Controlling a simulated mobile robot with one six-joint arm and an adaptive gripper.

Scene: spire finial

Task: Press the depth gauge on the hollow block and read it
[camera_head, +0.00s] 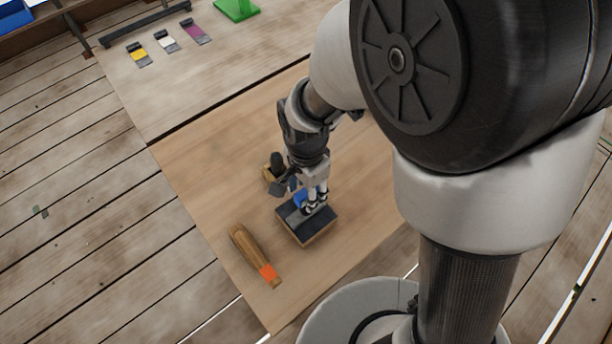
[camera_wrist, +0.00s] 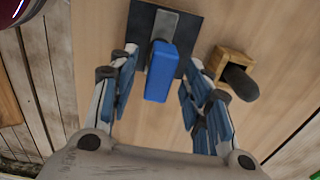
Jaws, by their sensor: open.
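A squarish block (camera_head: 306,232) with a dark top and wooden sides sits on the board below my gripper. Its dark top also shows in the wrist view (camera_wrist: 141,22). A grey plate (camera_wrist: 172,24) lies over that top, and a blue block-shaped piece (camera_wrist: 160,72) rises from it; this looks like the depth gauge, with no readable scale visible. The blue piece shows partly behind my gripper in the head view (camera_head: 299,197). My gripper (camera_head: 315,206) is open, pointing down, with its fingers on either side of the blue piece. I cannot tell whether they touch it.
A small wooden block (camera_wrist: 234,60) with a dark rounded knob stands right of the gauge in the wrist view. Yellow (camera_head: 138,54), white (camera_head: 166,41) and purple (camera_head: 195,31) pieces lie at the back left.

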